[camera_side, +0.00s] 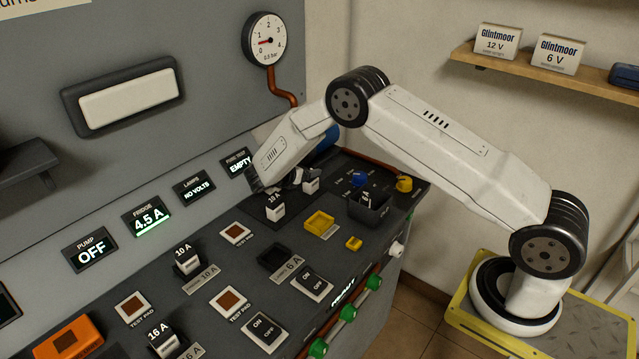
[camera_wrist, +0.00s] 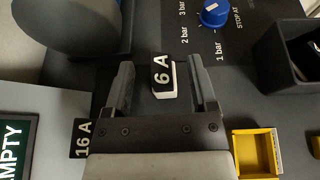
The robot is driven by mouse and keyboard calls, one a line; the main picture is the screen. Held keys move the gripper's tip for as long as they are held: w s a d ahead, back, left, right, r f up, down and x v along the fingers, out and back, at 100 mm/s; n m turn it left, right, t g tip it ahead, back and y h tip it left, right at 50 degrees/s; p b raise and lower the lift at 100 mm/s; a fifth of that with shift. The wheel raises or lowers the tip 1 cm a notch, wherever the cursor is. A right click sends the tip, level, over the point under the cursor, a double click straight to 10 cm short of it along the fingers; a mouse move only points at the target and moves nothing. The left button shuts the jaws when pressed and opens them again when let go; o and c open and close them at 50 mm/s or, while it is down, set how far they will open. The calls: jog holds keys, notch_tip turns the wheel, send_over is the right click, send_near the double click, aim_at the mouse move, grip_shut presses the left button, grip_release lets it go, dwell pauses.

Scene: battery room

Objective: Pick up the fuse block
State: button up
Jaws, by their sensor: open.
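A fuse block marked 6 A (camera_wrist: 164,78), with a black top and a white body, sits on the dark panel. My gripper (camera_wrist: 160,66) is open, and its two fingers stand on either side of this block with gaps visible. In the side view the block (camera_side: 311,186) shows just right of my gripper (camera_side: 291,183). A second block (camera_side: 275,211) stands nearer the camera, and in the wrist view its label reads 16 A (camera_wrist: 82,138), partly hidden by my gripper.
Seated fuse blocks, 10 A (camera_side: 187,262) and 16 A (camera_side: 164,341), stand nearer the camera. The 6 A socket (camera_side: 274,257) looks empty. A yellow tray (camera_side: 320,221), a dark bin (camera_side: 368,211) and a blue knob (camera_side: 359,178) lie to the right. The fuse test display (camera_side: 238,163) reads EMPTY.

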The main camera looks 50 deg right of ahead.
notch_tip(320, 180, down, 2)
jog(key=shift+f, duration=0.1)
jog(key=shift+x, duration=1.05)
jog(key=shift+d+f, duration=0.15)
jog(key=shift+d, duration=0.3)
grip_shut()
